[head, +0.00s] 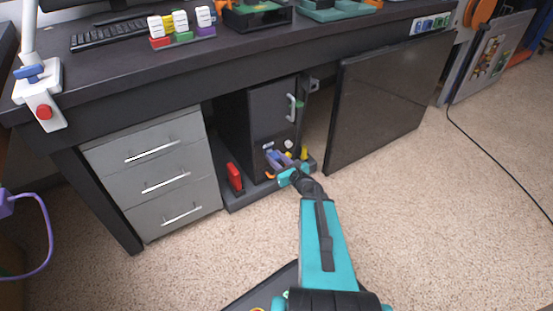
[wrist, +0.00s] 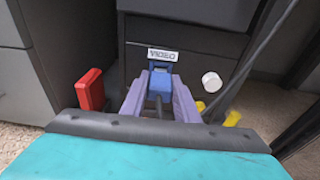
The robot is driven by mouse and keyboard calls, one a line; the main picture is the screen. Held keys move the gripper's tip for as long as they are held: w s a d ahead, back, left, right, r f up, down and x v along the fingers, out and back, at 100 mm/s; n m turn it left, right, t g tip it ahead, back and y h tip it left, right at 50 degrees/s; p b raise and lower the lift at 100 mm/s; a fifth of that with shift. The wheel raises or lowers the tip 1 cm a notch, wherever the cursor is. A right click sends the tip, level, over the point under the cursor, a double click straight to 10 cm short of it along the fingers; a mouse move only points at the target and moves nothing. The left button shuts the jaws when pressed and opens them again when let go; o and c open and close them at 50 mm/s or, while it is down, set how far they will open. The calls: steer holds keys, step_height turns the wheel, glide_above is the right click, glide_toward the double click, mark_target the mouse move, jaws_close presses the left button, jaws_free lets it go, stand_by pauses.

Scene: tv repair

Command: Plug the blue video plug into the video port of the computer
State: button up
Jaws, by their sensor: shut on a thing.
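The black computer (head: 262,120) stands on a low dark shelf under the desk. In the wrist view its dark front (wrist: 195,45) carries a white label reading VIDEO (wrist: 162,55). A blue part that looks like the video port (wrist: 161,66) shows just below the label. My gripper (wrist: 160,92) has purple fingers shut on the blue video plug (wrist: 160,83), with its dark cable running back between them. The plug points at the blue part and lies close below it; I cannot tell whether it is inserted. In the head view my gripper (head: 277,160) is at the computer's lower front.
A red block (head: 235,178) stands left of the computer. A white round knob (wrist: 211,82) and yellow parts (wrist: 232,118) are to the right. Grey drawers (head: 150,175) stand left, and a dark panel (head: 385,100) leans right.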

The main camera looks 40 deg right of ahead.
steer(key=shift+w, duration=1.05)
steer(key=o, duration=1.1)
steer(key=s+r+p, duration=0.2)
steer(key=s+p, duration=0.5)
steer(key=s, duration=0.6)
steer(key=shift+s+a, duration=0.3)
steer(key=shift+a, duration=0.15)
